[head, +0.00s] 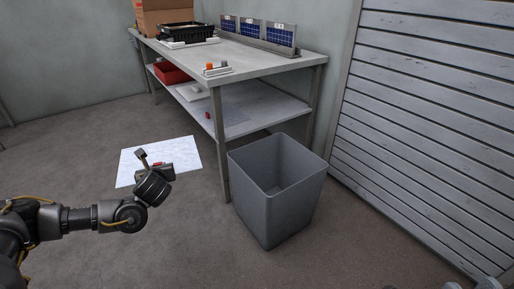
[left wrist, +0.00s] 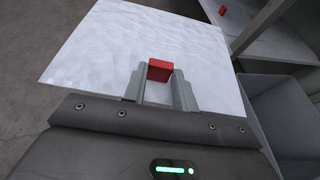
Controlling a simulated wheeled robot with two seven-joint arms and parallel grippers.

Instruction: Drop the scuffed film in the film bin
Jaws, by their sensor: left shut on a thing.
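The scuffed film (head: 185,151) is a pale whitish sheet with a red block-shaped tab (left wrist: 160,70) on its near side. My left gripper (head: 155,163) is shut on the film at the red tab, and the left wrist view shows the tab between the two fingers (left wrist: 160,88). The sheet extends out beyond the fingers, above the floor and left of the bin. The film bin, taken to be the grey open-topped bin (head: 268,205), stands on the floor to the right of the gripper. Its visible inside looks empty.
A grey workbench (head: 255,62) with a lower shelf (head: 255,105) stands behind the bin. It bears a cardboard box (head: 165,18), a black tray (head: 187,33), and blue panels (head: 280,35). A red bin (head: 170,73) sits on the shelf. A slatted shutter (head: 430,110) is at the right.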

